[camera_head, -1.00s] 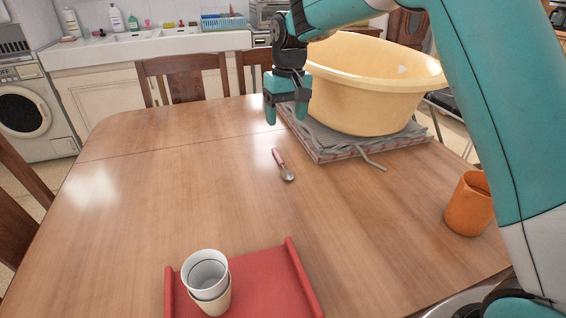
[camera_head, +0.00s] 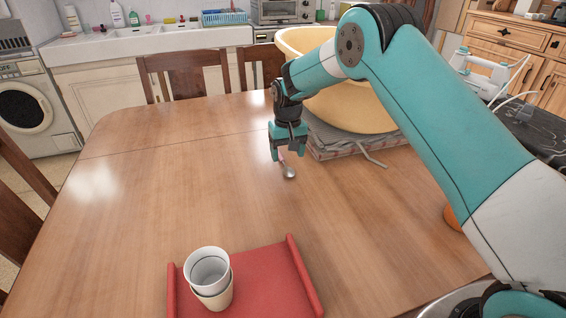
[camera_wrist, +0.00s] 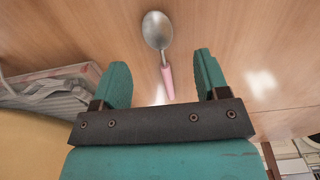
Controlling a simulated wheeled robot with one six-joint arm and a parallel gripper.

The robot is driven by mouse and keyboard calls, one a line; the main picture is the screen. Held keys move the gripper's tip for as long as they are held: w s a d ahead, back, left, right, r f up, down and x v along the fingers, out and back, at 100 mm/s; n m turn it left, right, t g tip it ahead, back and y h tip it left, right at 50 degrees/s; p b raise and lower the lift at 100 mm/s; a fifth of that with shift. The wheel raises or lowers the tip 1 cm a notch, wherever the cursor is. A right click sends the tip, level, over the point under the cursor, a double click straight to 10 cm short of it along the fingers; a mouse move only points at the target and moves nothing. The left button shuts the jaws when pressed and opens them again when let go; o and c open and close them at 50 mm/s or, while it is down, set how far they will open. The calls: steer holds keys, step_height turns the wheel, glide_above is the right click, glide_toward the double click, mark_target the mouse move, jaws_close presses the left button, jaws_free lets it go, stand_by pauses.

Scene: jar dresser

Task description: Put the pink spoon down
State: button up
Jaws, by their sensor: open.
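The pink spoon (camera_head: 289,172) lies on the wooden table, its metal bowl toward the front and its pink handle partly hidden behind my gripper in the head view. My gripper (camera_head: 288,158) is low over the table at the handle end. In the wrist view, the spoon's pink handle (camera_wrist: 167,82) points in between the two teal fingers of my gripper (camera_wrist: 162,75). The fingers are apart, with a gap on both sides of the handle. I cannot tell the exact height of the fingers above the table.
A yellow tub (camera_head: 350,108) stands on folded grey cloth (camera_head: 345,140) just behind and right of my gripper. A red tray (camera_head: 265,280) with stacked cups (camera_head: 208,270) is at the front. An orange cup (camera_head: 451,217) is mostly hidden behind my arm. The table's left side is clear.

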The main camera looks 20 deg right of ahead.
mark_target(287, 170)
step_height(287, 170, down, 5)
steer(key=shift+f+p, duration=0.15)
steer(key=shift+p, duration=0.15)
steer(key=c, duration=1.1)
